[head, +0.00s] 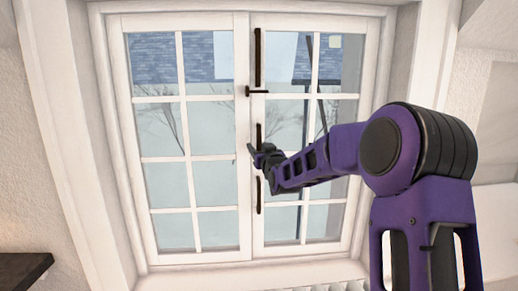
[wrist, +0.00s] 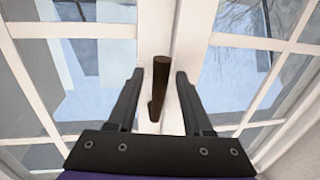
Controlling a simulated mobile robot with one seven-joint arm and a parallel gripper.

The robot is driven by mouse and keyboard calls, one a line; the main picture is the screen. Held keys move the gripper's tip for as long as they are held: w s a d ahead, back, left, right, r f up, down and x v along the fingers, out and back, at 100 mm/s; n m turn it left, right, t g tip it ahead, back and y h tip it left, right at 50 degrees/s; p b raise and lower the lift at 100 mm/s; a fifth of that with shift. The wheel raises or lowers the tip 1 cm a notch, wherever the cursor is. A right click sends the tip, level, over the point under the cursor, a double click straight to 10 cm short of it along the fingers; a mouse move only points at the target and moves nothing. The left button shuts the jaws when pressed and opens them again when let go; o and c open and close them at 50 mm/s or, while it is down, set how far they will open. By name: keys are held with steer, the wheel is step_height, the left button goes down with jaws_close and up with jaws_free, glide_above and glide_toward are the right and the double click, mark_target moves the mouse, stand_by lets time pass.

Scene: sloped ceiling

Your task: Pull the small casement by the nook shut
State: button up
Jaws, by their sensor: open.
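The white casement window has a left sash (head: 245,190) and a right sash (head: 352,170), both with small panes. In the head view their edges lie close together; I cannot tell whether a slight gap is left. Dark vertical bars (head: 258,58) and a short dark lever (head: 257,91) sit along the meeting edge on the right sash. My gripper (head: 262,157) is in front of this edge at mid height and partly covers the bars. In the wrist view my gripper (wrist: 159,78) is open, with a dark brown handle (wrist: 160,78) between its fingers, touching neither visibly.
A white frame (head: 110,150) surrounds the window, with a white sill (head: 200,277) below. A dark ledge (head: 22,270) is at the lower left. Pale textured wall (head: 25,170) stands left. The space before the left sash is clear.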

jaws_close()
stand_by(0.3)
stand_by(1.2)
